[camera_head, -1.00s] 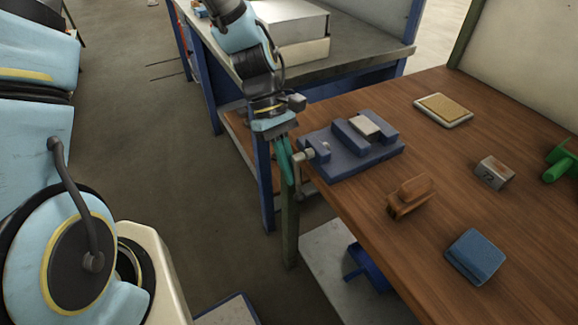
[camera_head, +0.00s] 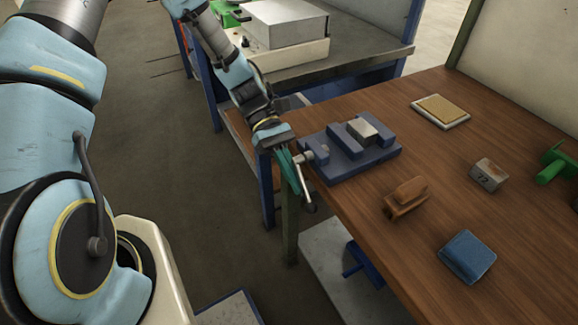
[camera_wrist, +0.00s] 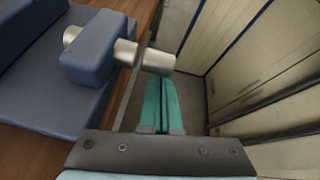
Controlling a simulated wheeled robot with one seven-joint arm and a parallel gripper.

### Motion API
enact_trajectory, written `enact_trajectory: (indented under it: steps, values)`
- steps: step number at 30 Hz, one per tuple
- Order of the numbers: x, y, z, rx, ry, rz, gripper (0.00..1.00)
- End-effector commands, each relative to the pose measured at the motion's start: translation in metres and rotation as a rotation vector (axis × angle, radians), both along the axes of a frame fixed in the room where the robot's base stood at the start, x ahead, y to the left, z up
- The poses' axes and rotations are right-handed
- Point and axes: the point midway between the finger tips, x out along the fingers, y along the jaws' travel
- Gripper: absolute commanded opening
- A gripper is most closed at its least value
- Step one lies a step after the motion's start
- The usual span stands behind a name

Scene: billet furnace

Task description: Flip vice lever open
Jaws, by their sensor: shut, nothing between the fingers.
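The blue vice (camera_head: 340,172) sits at the near left corner of the wooden table, with a grey block (camera_head: 361,128) on top between its blue jaw blocks. Its metal lever (camera_head: 307,187) hangs down past the table edge, slightly tilted, with a dark knob at its lower end. My gripper (camera_head: 297,190) points down just left of the lever, its green fingers together and empty. Whether they touch the lever I cannot tell. In the wrist view, the fingertips (camera_wrist: 160,82) are right below the end of the vice's metal screw (camera_wrist: 150,59); the lever is not clearly visible there.
On the wooden table (camera_head: 350,200) are an orange-brown block (camera_head: 406,198), a blue block (camera_head: 467,256), a grey numbered block (camera_head: 489,175), a yellow-topped pad (camera_head: 441,110) and a green part (camera_head: 555,165). A blue-framed bench (camera_head: 340,70) stands behind. Open floor lies left of the table.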

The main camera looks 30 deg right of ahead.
Motion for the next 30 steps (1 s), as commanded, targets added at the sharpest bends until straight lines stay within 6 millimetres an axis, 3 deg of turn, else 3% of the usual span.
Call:
enact_trajectory:
  steps: [2, 11, 16, 30]
  values:
    - [-0.004, 0.000, 0.001, 0.005, 0.080, 0.002, 0.00]
    - [-0.016, 0.001, 0.008, 0.004, 0.075, -0.001, 0.00]
    - [-0.021, 0.001, 0.010, 0.014, 0.223, 0.001, 0.00]
    - [-0.026, 0.001, 0.017, 0.012, 0.213, -0.001, 0.00]
